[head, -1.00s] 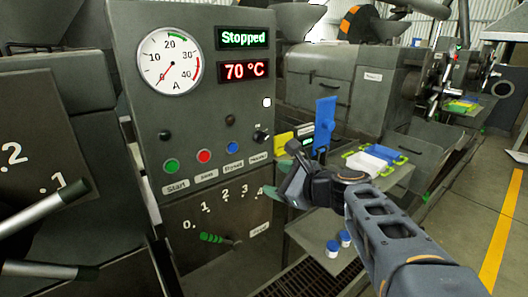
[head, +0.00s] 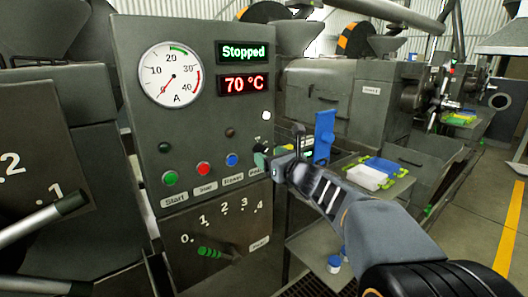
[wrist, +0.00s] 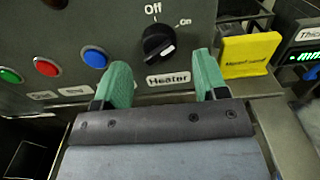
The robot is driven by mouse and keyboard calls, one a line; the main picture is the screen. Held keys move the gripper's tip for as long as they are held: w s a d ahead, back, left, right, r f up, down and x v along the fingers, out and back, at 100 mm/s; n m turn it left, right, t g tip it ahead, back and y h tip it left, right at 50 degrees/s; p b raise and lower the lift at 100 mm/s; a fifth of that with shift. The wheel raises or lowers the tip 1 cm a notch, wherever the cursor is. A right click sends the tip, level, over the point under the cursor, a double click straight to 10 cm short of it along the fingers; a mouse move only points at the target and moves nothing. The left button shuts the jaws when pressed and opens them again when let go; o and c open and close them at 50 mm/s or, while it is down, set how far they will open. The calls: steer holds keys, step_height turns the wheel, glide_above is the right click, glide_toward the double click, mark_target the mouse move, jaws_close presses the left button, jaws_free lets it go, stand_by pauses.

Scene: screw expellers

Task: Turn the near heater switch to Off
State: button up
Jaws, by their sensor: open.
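The heater switch (wrist: 158,42) is a black round knob on the grey control panel. In the wrist view the label "Off" is above it, "On" is at its upper right and "Heater" is below. A pale mark shows on the knob's lower right side; which label it is set to is hard to tell. My gripper (wrist: 162,72) is open, with its green fingertips below the knob, one to each side, and nothing between them. In the head view my gripper (head: 277,153) is at the panel's right edge and hides most of the knob.
The panel (head: 190,120) also has a dial (head: 171,61), displays reading "Stopped" and "70 °C", and a red button (head: 203,168). A yellow block (wrist: 247,53) stands right of the knob. A white tray (head: 367,177) lies on the side table.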

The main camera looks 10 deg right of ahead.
mark_target(264, 153)
steer(key=shift+x, duration=1.75)
steer(key=c, duration=0.9)
